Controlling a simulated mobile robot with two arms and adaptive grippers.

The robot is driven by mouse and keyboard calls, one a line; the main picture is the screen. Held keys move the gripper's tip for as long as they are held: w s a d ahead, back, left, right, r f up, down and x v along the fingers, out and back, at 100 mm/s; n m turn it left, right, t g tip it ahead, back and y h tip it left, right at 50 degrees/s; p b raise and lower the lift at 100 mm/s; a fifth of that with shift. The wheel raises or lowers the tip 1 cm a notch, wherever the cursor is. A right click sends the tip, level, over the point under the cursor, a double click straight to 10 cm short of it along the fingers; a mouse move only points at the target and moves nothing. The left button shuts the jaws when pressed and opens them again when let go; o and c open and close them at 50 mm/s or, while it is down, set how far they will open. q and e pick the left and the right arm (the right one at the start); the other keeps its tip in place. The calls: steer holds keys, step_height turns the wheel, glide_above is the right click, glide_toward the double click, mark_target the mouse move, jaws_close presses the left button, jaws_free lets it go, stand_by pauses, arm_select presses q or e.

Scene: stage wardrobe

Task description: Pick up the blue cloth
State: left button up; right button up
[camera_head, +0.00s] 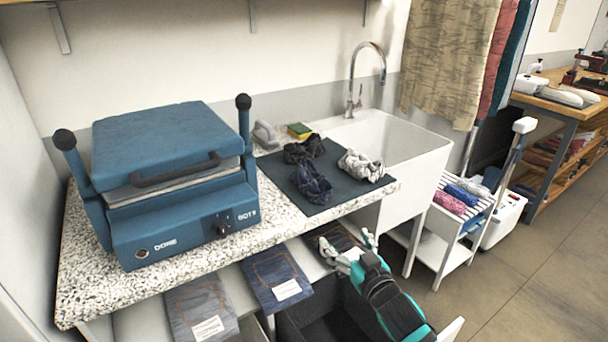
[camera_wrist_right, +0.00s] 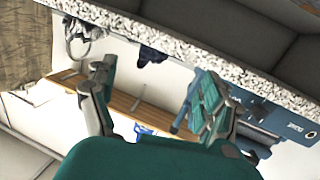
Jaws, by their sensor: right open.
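The blue cloth (camera_head: 311,184) is a crumpled dark blue bundle at the front of a dark mat (camera_head: 340,190) on the speckled counter. A black crumpled cloth (camera_head: 304,149) lies behind it and a pale grey patterned cloth (camera_head: 360,166) lies to its right. My right gripper (camera_head: 348,246) is open and empty, in front of and below the counter edge, apart from the cloths. In the right wrist view its fingers (camera_wrist_right: 155,84) are spread, and a dark cloth (camera_wrist_right: 151,55) hangs over the counter edge in the picture beyond them. My left gripper is not in view.
A blue heat press (camera_head: 175,180) fills the counter's left side. A white sink (camera_head: 390,140) with a tall tap stands behind right. Folded jeans (camera_head: 273,278) lie on a shelf under the counter. A slatted rack (camera_head: 450,215) with rolled cloths stands at right.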

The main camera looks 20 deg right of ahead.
step_height(320, 180, up, 2)
steer(key=w, duration=0.2)
glide_toward(322, 197)
steer(key=w, duration=0.3)
steer(key=shift+w+d+f+t, duration=0.15)
steer(key=shift+w+f+t, duration=0.1)
steer(key=shift+t, duration=0.15)
steer(key=w, duration=0.4)
steer(key=shift+d, duration=0.15)
steer(key=w, duration=0.4)
steer(key=shift+w+d, duration=0.15)
steer(key=shift+w, duration=0.4)
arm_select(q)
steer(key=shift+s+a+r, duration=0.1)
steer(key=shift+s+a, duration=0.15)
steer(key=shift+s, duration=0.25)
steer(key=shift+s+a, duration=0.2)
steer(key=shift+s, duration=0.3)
arm_select(e)
steer(key=c, duration=0.7)
